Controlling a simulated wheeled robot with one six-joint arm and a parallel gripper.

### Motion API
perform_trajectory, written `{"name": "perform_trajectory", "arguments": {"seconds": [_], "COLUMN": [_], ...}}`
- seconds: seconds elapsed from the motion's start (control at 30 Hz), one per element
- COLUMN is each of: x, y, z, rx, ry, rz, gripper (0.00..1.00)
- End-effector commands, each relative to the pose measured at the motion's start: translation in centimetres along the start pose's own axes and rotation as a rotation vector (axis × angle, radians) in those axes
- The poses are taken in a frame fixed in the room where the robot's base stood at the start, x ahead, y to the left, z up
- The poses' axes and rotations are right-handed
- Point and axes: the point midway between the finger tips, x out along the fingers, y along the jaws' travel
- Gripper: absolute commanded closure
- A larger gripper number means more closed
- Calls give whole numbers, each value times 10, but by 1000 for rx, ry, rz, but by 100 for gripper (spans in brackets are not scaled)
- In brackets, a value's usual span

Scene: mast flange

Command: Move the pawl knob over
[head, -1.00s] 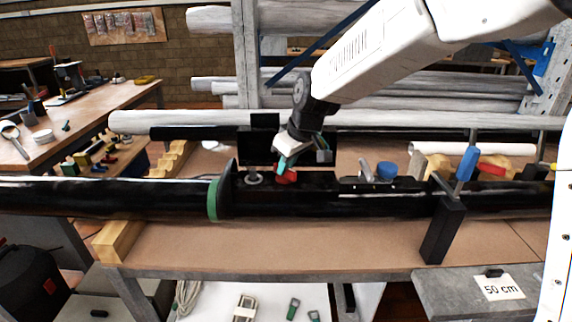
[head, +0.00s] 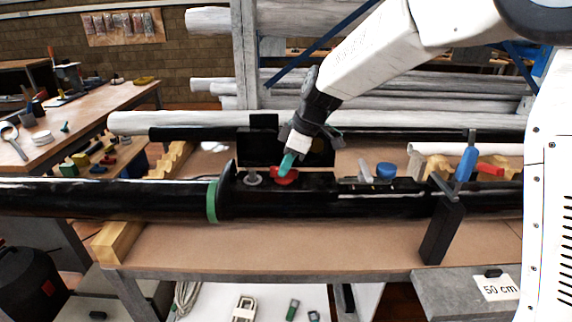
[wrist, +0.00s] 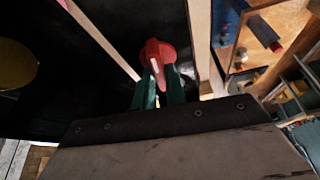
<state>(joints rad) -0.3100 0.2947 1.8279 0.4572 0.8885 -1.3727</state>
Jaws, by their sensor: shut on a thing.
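The red pawl knob (head: 285,176) sits on top of the black mast near the flange with the green ring (head: 212,201). In the wrist view the knob (wrist: 157,56) shows a round red head with a narrow grip running down between my fingers. My gripper (head: 287,165) comes down from the upper right, tilted, with its green fingertips at the knob. In the wrist view my gripper (wrist: 159,88) is shut on the knob's grip, one green finger on each side. The part of the knob between the fingers is partly hidden.
A blue cap (head: 386,171) and a blue-handled clamp (head: 466,164) stand along the mast to the right. A silver round piece (head: 253,180) is just left of the knob. A wooden block (head: 118,241) supports the mast at left. The bench front (head: 300,245) is clear.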

Motion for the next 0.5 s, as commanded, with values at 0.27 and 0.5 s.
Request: {"name": "perform_trajectory", "arguments": {"seconds": [0.27, 0.5], "x": [0, 0], "y": [0, 0], "z": [0, 0], "rx": [-5, -5], "ry": [-1, -1], "rz": [-2, -1], "gripper": [100, 65]}}
